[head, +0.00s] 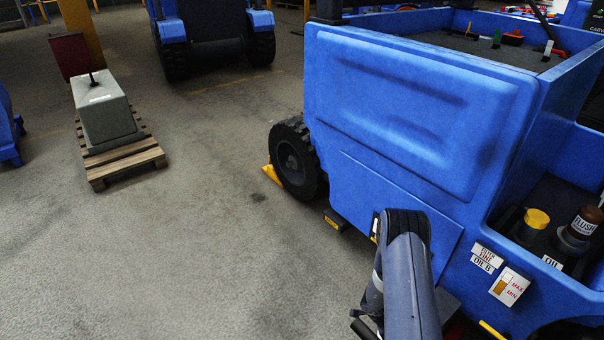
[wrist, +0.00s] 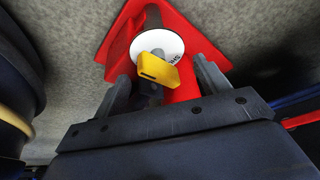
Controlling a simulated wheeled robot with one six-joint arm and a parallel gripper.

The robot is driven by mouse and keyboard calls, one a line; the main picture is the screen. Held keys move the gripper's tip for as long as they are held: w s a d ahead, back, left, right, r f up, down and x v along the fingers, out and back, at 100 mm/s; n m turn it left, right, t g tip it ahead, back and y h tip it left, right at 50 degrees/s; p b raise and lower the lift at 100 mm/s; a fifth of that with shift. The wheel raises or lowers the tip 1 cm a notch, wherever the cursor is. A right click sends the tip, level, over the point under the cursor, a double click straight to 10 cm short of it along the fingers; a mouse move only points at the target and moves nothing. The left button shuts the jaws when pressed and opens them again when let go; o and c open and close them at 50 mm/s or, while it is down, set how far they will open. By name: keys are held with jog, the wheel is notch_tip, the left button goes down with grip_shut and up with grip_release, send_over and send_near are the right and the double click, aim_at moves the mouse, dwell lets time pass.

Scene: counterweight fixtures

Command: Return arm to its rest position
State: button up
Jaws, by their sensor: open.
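My arm rises at the bottom middle of the head view, in front of the blue machine (head: 400,110), with a dark rounded joint on top. My gripper is not visible there. In the wrist view my gripper (wrist: 161,76) is open, with two grey fingers spread apart. Between and beyond the fingers is a red piece (wrist: 125,40) with a white round label (wrist: 158,42) and a yellow tab (wrist: 157,69). The tab overlaps the gap between the fingers in the picture; I cannot tell whether anything touches them.
The blue machine fills the right side, with a yellow chock (head: 271,173) at its black wheel (head: 295,160). A grey block (head: 106,112) stands on a wooden pallet (head: 125,163) at left. Another blue vehicle (head: 212,20) is behind. The floor between is clear.

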jog(key=shift+n, duration=0.5)
jog(key=p+v, duration=0.4)
jog(key=v, duration=0.6)
jog(key=shift+s+r, duration=0.2)
jog(key=shift+r, duration=0.05)
